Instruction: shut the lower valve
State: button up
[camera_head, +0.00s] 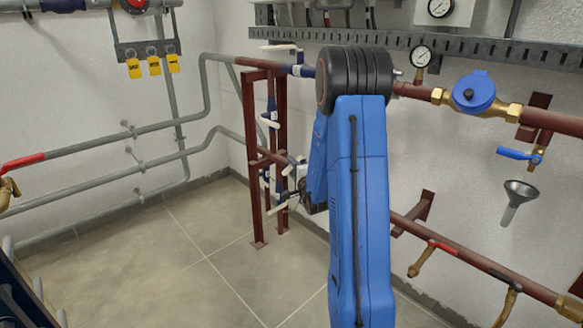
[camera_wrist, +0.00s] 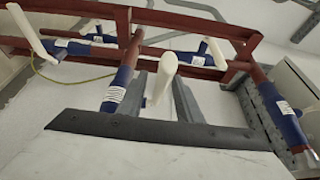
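The red frame (camera_head: 248,160) carries blue valve bodies with white lever handles. One valve (camera_head: 271,112) is high on it and a lower group (camera_head: 265,182) is near my gripper (camera_head: 283,197). In the wrist view my gripper (camera_wrist: 168,98) shows two grey fingers standing apart. A white lever handle (camera_wrist: 163,72) shows in line with the gap between them, pointing toward the camera. I cannot tell whether the fingers touch it, and its valve body is mostly hidden. Other blue valve bodies show at left (camera_wrist: 119,88), behind (camera_wrist: 195,57) and at right (camera_wrist: 285,118).
Grey pipes (camera_head: 120,143) run along the left wall. At right are a red pipe with a blue meter (camera_head: 474,92), a funnel (camera_head: 518,193) and a lower red pipe (camera_head: 450,253). The floor (camera_head: 180,270) left of my arm is clear.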

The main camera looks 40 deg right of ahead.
jog(key=v, duration=0.7)
jog(key=shift+s, duration=0.25)
